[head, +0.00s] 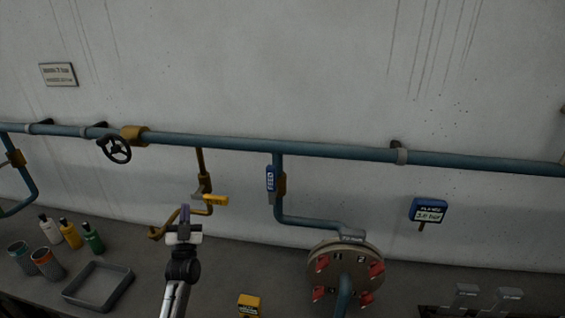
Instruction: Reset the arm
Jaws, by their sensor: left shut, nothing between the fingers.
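My left gripper (184,213) shows in the head view, left of the middle. Its arm reaches up from the bottom edge. The gripper is shut with nothing in it. It is in front of a brass drain pipe (204,185) with a yellow lever (215,200). I cannot tell whether it touches the pipe or only overlaps it in the picture. My right gripper is not in view.
A blue pipe (330,151) with a black handwheel (115,149) runs along the wall. A round flange with red clamps (345,268) stands right of the arm. A grey tray (98,286), bottles (69,233) and cups (46,264) stand left. A yellow box (249,305) sits at front.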

